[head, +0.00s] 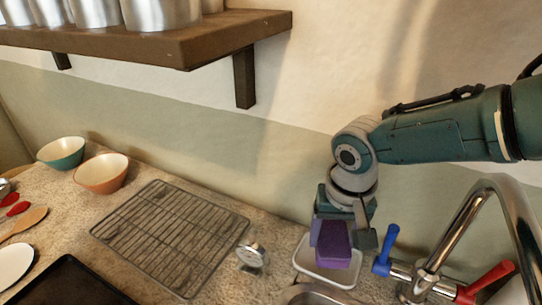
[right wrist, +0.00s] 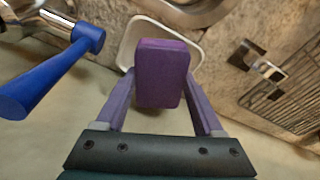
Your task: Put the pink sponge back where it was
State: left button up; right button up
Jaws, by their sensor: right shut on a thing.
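A purple block-shaped sponge (head: 334,248) is held in my right gripper (head: 336,234); no pink sponge shows. In the right wrist view the sponge (right wrist: 162,72) sits between the two purple fingers, which are shut on its sides. A small white dish (head: 318,276) lies under the sponge on the counter beside the sink. In the right wrist view the dish (right wrist: 129,48) shows behind and around the sponge. I cannot tell whether the sponge touches it. My left gripper is not in view.
The faucet has a blue handle (head: 386,250) close right of my gripper and a red handle (head: 488,281). Bowls (head: 101,174) stand farther left. A wooden shelf (head: 190,41) hangs above.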

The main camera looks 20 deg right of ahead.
aim_at(334, 239)
notch_tip(334, 239, down, 4)
jog(key=shift+r+b, duration=0.25)
jog(key=shift+b, duration=0.8)
jog(key=shift+w+d, duration=0.1)
jog(key=shift+w, duration=0.05)
jog(key=shift+f, duration=0.1)
jog(key=o, duration=1.5)
jog(key=shift+c, duration=0.2)
